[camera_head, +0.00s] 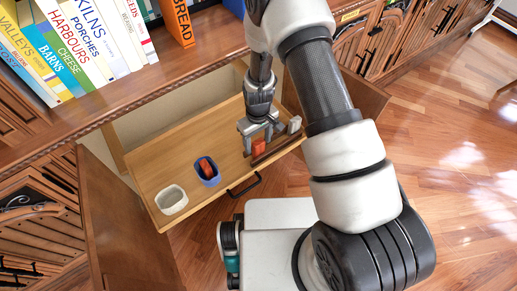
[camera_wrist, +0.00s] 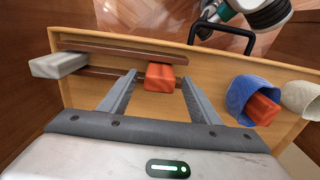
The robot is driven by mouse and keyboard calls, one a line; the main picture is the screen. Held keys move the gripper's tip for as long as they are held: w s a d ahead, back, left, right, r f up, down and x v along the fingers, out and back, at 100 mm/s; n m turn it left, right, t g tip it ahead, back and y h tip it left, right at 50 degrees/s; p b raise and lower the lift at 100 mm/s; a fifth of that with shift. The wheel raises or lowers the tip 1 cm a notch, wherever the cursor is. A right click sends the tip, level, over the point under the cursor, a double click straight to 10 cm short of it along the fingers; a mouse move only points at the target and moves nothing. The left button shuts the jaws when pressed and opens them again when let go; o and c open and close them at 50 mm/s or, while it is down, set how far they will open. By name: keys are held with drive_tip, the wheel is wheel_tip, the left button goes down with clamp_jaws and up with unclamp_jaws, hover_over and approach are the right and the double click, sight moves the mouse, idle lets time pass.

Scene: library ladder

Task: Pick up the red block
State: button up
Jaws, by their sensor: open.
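A red block (camera_head: 258,147) lies in an open wooden drawer, beside dark brown strips at its right end. It also shows in the wrist view (camera_wrist: 160,77), between the fingertips of my gripper (camera_wrist: 157,82). My gripper (camera_head: 259,137) is open, with a finger to each side of this block and gaps showing. I cannot tell exactly how high the tips are above the drawer floor. A second red block (camera_wrist: 264,108) sits inside a blue cup (camera_wrist: 237,97), which also shows in the head view (camera_head: 208,179).
A whitish cup (camera_head: 172,200) stands left of the blue cup.

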sight(258, 148)
wheel_tip(258, 148, down, 4)
drive_tip(key=shift+f+b, duration=0.25)
drive_tip(key=shift+b, duration=0.7)
drive_tip(key=shift+r, duration=0.1)
drive_tip(key=shift+c, duration=0.3)
drive_tip(key=c, duration=1.1)
drive_tip(key=shift+o, duration=0.2)
drive_tip(key=shift+r, duration=0.1)
drive_tip(key=shift+c, duration=0.2)
